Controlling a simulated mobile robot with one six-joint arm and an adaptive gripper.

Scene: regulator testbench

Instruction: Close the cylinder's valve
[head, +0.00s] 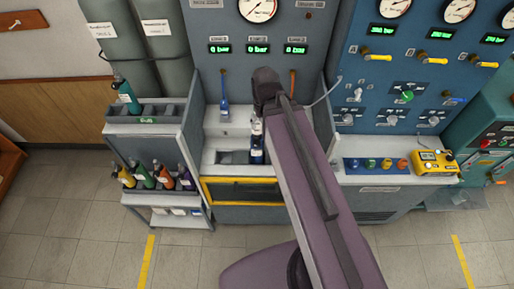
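A dark blue cylinder (257,150) with a pale label stands upright in a slot at the front of the middle bench. A pale part shows at its top, but my arm covers its right side. The valve is too small and too covered to tell whether it is open or closed. My arm reaches from the lower right over the bench. Its dark end, with my gripper (266,92), is above and behind the cylinder in the picture. The fingertips cannot be made out, nor whether they touch anything.
The left rack (148,130) holds a teal cylinder (126,97) on top and several coloured cylinders below. A blue-handled tool (224,100) stands against the back panel. A yellow meter (434,162) lies on the right bench. The blue panel (395,75) carries knobs and gauges. The floor in front is clear.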

